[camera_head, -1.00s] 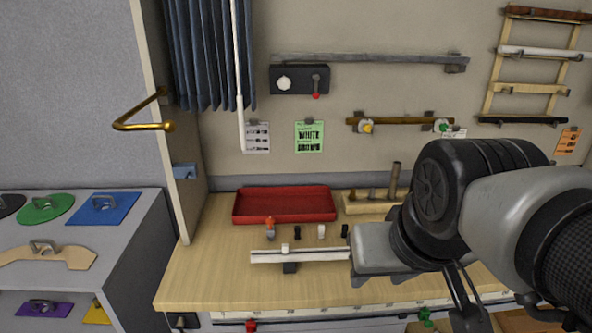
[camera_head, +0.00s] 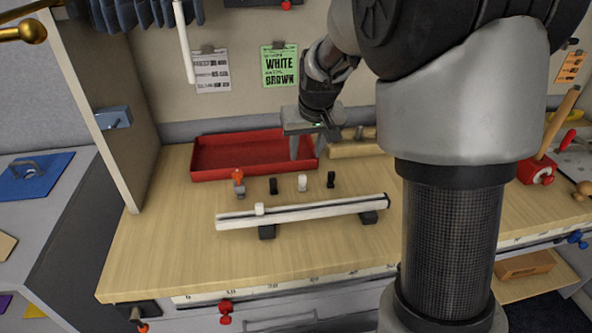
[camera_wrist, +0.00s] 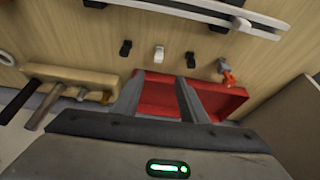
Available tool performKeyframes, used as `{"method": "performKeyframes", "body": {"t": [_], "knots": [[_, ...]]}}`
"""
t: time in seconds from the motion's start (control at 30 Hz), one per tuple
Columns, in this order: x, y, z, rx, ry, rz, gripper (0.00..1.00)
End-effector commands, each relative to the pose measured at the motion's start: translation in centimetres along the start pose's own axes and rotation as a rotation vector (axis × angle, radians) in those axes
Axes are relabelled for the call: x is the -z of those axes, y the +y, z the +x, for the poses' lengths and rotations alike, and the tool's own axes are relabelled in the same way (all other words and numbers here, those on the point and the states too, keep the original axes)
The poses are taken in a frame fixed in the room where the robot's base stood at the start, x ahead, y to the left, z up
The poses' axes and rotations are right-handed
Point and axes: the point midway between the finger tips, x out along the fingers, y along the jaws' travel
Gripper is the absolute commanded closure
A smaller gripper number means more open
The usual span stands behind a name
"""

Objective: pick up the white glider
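A small white block (camera_head: 302,183) stands on the wooden bench in a row with black pieces, behind a long white rail (camera_head: 330,209). It also shows in the wrist view (camera_wrist: 158,53). Another small white piece (camera_head: 260,209) sits on the rail's left part, also in the wrist view (camera_wrist: 240,24). I cannot tell for certain which one is the glider. My gripper (camera_head: 308,150) points down above the right end of the red tray, behind the row. In the wrist view my gripper (camera_wrist: 160,77) has its fingers apart and nothing between them.
The red tray (camera_head: 197,174) lies at the back of the bench. An orange-topped piece (camera_head: 238,180) and black pieces (camera_head: 273,185) (camera_head: 331,180) flank the white block. A wooden holder (camera_head: 352,149) is right of the tray. Bare bench lies left of the rail.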

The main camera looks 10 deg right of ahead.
Motion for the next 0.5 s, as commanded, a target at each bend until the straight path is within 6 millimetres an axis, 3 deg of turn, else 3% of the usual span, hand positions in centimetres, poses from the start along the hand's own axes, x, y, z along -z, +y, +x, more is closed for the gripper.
{"method": "performKeyframes", "body": {"t": [0.03,0.3,0.5], "knots": [[-0.2,0.0,1.5,0.0,-0.006,0.001,0.61],[-0.2,0.1,7.1,0.0,-0.005,0.0,0.61],[-0.1,0.0,9.0,0.001,-0.002,0.0,0.61]]}}
